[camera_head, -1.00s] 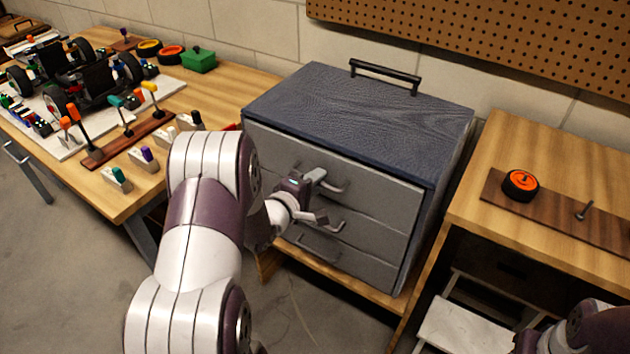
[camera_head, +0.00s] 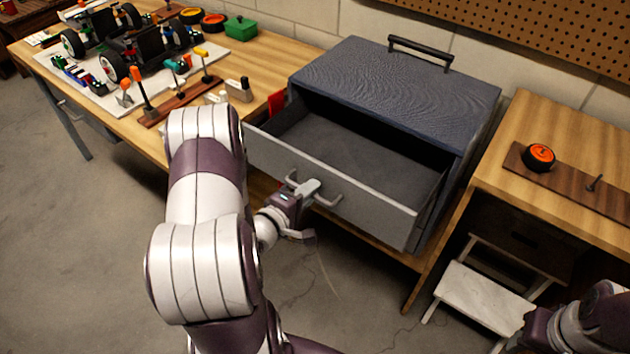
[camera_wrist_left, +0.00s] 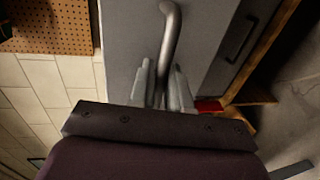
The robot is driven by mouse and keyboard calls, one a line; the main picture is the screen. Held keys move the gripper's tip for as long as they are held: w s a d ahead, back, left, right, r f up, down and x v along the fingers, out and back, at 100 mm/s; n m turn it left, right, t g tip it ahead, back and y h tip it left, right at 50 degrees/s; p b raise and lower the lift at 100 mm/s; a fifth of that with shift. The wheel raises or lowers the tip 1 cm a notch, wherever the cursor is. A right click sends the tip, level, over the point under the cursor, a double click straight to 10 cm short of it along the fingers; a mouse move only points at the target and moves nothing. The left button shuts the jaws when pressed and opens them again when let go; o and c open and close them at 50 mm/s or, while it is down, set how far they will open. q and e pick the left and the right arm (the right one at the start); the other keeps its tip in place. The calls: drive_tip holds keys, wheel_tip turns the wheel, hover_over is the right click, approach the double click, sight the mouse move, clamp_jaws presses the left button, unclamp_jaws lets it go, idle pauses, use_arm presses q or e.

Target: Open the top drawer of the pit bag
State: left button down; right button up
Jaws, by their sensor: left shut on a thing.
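The pit bag (camera_head: 400,85) is a dark blue-grey cabinet with a black carry handle on top. Its top drawer (camera_head: 375,210) is pulled well out, and the inside that shows is empty. My left gripper (camera_head: 312,190) is shut on the metal handle of the top drawer, at the middle of its front. In the left wrist view the fingers close on the drawer handle (camera_wrist_left: 170,40), against the grey drawer front (camera_wrist_left: 205,50). The lower drawers are hidden in the head view. Part of my right arm (camera_head: 580,325) shows at the bottom right; its fingertips are not visible.
A wooden workbench (camera_head: 290,55) on the left holds an RC car (camera_head: 130,45), tools and a green box (camera_head: 240,28). A wooden table (camera_head: 520,115) on the right carries an orange-black wheel (camera_head: 538,157). A white step stool (camera_head: 485,300) stands below it.

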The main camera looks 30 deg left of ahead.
use_arm(q)
drive_tip(key=shift+s, duration=0.15)
drive_tip(key=c, duration=1.4)
unclamp_jaws()
drive_tip(key=shift+o, duration=0.2)
drive_tip(key=d+p+v, duration=0.1)
drive_tip(key=p+v, duration=0.1)
drive_tip(key=v, duration=1)
drive_tip(key=shift+s+a, duration=0.3)
drive_tip(key=shift+a, duration=0.2)
drive_tip(key=shift+r, duration=0.1)
